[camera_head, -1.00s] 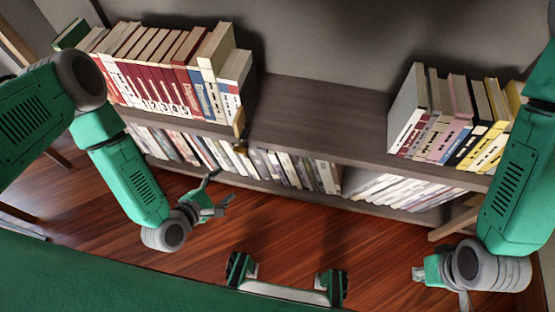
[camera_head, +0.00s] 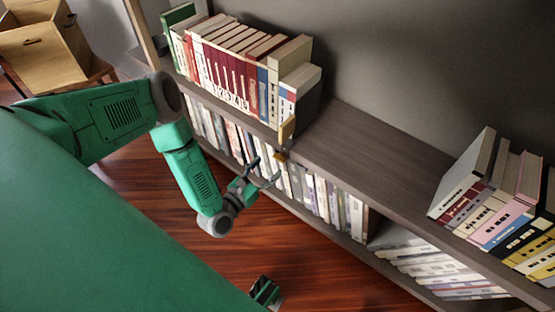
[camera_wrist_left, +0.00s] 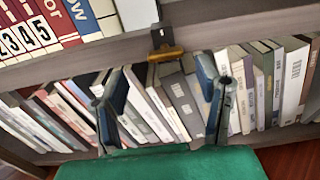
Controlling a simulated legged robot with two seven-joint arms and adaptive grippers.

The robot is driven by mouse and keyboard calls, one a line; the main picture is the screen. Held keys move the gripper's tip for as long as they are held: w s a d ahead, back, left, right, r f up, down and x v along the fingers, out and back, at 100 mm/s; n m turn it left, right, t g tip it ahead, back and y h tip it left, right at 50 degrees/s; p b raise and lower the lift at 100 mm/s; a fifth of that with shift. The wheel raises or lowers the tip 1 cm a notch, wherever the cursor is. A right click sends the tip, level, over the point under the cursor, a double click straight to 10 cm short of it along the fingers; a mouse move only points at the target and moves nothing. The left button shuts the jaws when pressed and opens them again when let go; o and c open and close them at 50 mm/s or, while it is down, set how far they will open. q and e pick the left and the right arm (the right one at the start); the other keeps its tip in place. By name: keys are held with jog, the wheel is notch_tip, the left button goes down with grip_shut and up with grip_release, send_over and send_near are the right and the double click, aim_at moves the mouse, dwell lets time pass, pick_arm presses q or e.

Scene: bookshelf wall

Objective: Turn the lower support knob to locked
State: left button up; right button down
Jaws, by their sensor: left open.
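The lower support knob is a small brass-coloured bar (camera_head: 281,157) on the front edge of the shelf board, below a pale upright tab (camera_head: 287,130). In the left wrist view the brass bar (camera_wrist_left: 166,55) lies roughly level across a dark mount under the board. My left gripper (camera_head: 267,169) is open and empty, just in front of and below the knob. In the left wrist view its two fingers (camera_wrist_left: 162,78) stand apart on either side of the knob, which appears beyond them; no contact is seen.
Red and white books (camera_head: 228,75) stand on the upper shelf (camera_head: 365,150) at left, more (camera_head: 500,205) at right. Lower-shelf books (camera_head: 318,192) sit close behind the gripper. A wooden cabinet (camera_head: 42,52) stands at far left. The upper shelf's middle is bare.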

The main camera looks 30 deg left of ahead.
aim_at(281, 158)
pick_arm(q)
jog(key=w, duration=0.1)
jog(key=w+d, duration=0.1)
jog(key=w, duration=0.1)
jog(key=w+d, duration=0.1)
jog(key=shift+w+r+b, duration=0.2)
jog(key=shift+r+b, duration=0.1)
jog(key=shift+b, duration=0.1)
jog(key=shift+w+a, duration=0.1)
jog(key=shift+w, duration=0.2)
jog(key=shift+w+a+f, duration=0.15)
jog(key=shift+a, duration=0.2)
jog(key=shift+w+a+f, duration=0.1)
jog(key=shift+a, duration=0.35)
jog(key=shift+d+r, duration=0.15)
jog(key=shift+d, duration=0.4)
jog(key=c, duration=1.1)
jog(key=shift+d, duration=0.2)
jog(key=shift+c, duration=0.4)
jog(key=shift+a+r, duration=0.1)
pick_arm(e)
jog(key=shift+d+f, duration=0.75)
jog(key=shift+f, duration=0.2)
